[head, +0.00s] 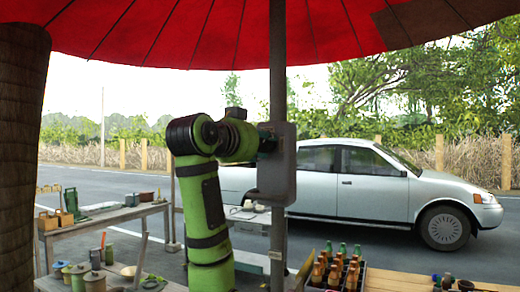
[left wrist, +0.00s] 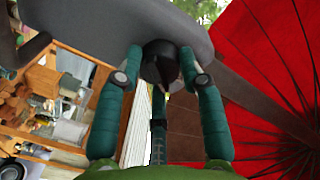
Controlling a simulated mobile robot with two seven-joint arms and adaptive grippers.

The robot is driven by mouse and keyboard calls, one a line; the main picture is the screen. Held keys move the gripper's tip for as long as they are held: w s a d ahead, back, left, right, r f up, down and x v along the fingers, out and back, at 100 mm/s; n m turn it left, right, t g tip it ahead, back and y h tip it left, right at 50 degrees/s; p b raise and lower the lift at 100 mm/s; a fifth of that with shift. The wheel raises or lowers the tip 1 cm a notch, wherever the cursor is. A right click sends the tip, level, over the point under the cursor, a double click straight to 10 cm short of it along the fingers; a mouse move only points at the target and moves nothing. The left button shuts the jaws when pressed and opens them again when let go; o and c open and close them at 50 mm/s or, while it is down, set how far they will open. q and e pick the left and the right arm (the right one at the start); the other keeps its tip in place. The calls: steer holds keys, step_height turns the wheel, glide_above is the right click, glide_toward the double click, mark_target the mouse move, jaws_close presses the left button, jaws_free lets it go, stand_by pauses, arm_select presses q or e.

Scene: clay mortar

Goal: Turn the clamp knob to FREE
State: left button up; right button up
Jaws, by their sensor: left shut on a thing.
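A grey clamp housing (head: 277,165) is fixed on the upright umbrella pole (head: 278,60) in the middle of the head view. My left gripper (head: 268,138) reaches its left side, and the knob is hidden there. In the left wrist view the dark clamp knob (left wrist: 159,60) sticks out from the grey housing (left wrist: 185,22). The green fingers of my left gripper (left wrist: 160,80) stand on either side of the knob and are closed on it. Any FREE marking cannot be read. My right gripper is not in view.
A red umbrella canopy (head: 200,30) hangs overhead. A crate of bottles (head: 340,283) and lidded pots (head: 95,280) stand low in front. A side table (head: 110,218) is at left. A silver car (head: 370,185) stands on the road behind. A thick trunk (head: 22,150) borders the left.

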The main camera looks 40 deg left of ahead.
arm_select(q)
steer(key=shift+r+m, duration=0.1)
steer(key=shift+m, duration=0.7)
steer(key=m, duration=0.2)
steer(key=shift+r+m+y, duration=0.1)
steer(key=shift+m+y, duration=0.2)
steer(key=m+p, duration=0.2)
steer(key=m, duration=0.3)
steer(key=shift+y, duration=0.3)
steer(key=shift+p, duration=0.3)
steer(key=o, duration=0.9)
steer(key=shift+o, duration=1.3)
steer(key=shift+w, duration=0.15)
